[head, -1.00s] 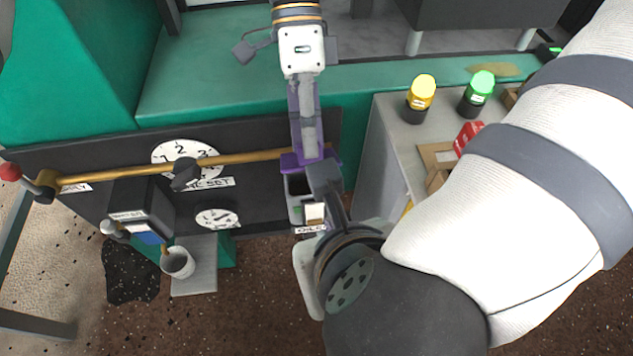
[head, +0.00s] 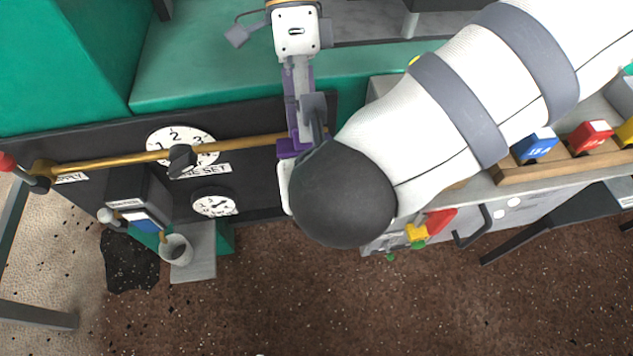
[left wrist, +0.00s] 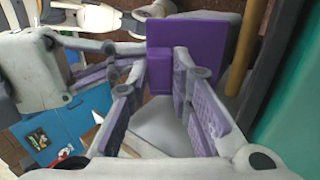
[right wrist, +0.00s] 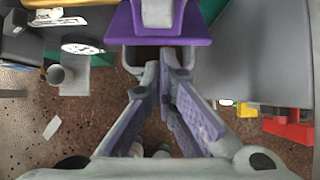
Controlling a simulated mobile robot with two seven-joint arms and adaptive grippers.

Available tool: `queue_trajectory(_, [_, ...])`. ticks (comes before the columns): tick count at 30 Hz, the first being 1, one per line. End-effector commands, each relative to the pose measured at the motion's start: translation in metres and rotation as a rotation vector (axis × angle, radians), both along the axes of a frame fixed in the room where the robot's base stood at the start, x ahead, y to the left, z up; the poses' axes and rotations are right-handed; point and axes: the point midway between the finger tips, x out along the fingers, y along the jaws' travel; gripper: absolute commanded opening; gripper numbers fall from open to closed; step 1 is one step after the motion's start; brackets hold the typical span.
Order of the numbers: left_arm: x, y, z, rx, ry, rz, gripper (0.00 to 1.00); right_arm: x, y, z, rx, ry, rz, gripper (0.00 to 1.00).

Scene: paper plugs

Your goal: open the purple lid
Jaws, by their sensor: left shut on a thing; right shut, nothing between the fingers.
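The purple lid (head: 293,147) is at the right end of the dark panel, by the brass rod. My left gripper (head: 297,128) reaches down from the top of the head view and is shut on the lid; the left wrist view shows the broad purple lid (left wrist: 200,42) beyond its fingers. In the right wrist view the lid (right wrist: 125,28) lies over a grey container (right wrist: 134,66), with a dark gap below its edge. My right gripper (right wrist: 164,66) is shut and empty, its tips close to the container and below the lid. Contact is unclear. My right arm hides the container in the head view.
A brass rod (head: 110,162) runs along the panel (head: 262,170) past dials. A cup (head: 176,250) stands at lower left. A grey table with a wooden tray of coloured blocks (head: 555,165) is to the right, partly behind my right arm. Brown floor is open in front.

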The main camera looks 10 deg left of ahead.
Motion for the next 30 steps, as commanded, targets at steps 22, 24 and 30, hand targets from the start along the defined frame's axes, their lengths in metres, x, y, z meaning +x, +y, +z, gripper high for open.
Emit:
queue_trajectory(22, [-0.001, 0.000, -0.001, 0.001, 0.004, -0.002, 0.00, 0.012, 0.003, 0.017, 0.003, -0.012, -0.002, 0.00])
queue_trajectory(24, [-0.002, 0.000, -0.001, 0.002, 0.005, -0.002, 0.36, 0.012, 0.003, 0.017, 0.004, -0.013, -0.003, 0.00])
queue_trajectory(30, [-0.001, 0.000, -0.001, 0.001, 0.003, -0.001, 0.40, 0.010, 0.003, 0.016, 0.002, -0.007, -0.001, 0.00])
